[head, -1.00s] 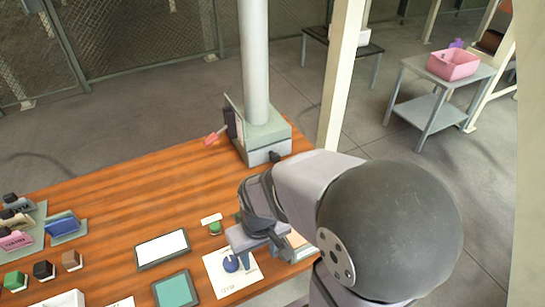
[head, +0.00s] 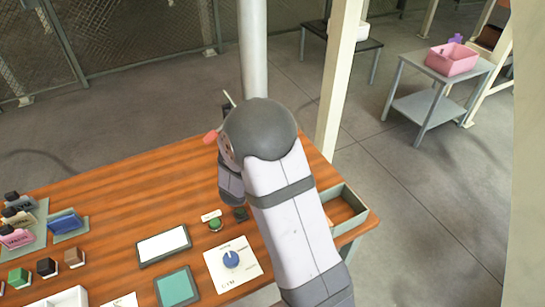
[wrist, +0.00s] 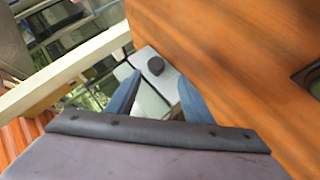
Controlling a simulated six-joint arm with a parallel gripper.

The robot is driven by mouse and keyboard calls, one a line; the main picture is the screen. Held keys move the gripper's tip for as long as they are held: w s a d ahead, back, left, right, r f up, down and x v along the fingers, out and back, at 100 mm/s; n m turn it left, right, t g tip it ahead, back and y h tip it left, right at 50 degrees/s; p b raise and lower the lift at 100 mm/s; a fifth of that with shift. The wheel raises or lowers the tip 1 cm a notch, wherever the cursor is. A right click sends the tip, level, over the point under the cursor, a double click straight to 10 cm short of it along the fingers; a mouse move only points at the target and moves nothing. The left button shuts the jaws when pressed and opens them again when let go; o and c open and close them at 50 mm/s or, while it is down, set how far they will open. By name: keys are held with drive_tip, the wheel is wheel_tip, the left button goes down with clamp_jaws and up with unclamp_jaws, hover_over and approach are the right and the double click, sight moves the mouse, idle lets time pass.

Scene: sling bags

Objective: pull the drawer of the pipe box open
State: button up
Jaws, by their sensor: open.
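The pipe box is mostly hidden behind my arm in the head view; its tall grey pipe (head: 253,55) rises above the arm. In the wrist view a light grey face of the box (wrist: 150,98) shows, with a round dark knob (wrist: 156,66) on it. My gripper (wrist: 160,77) is open, its two blue-grey fingers spread, with the knob ahead between the fingertips. I cannot tell how far the knob is from them. The fingers are hidden in the head view.
A red-handled part (head: 210,138) sticks out left of my arm. A card with a blue dial (head: 231,258), a green button (head: 215,225), a white panel (head: 163,246) and a teal panel (head: 177,287) lie in front. An open tray (head: 345,207) is at the right table edge.

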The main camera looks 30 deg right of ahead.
drive_tip(key=shift+d, duration=0.4)
drive_tip(key=shift+p+x, duration=0.5)
drive_tip(key=shift+x, duration=3.05)
drive_tip(key=shift+d, duration=0.1)
drive_tip(key=shift+c, duration=0.6)
drive_tip(key=shift+s, duration=0.15)
clamp_jaws()
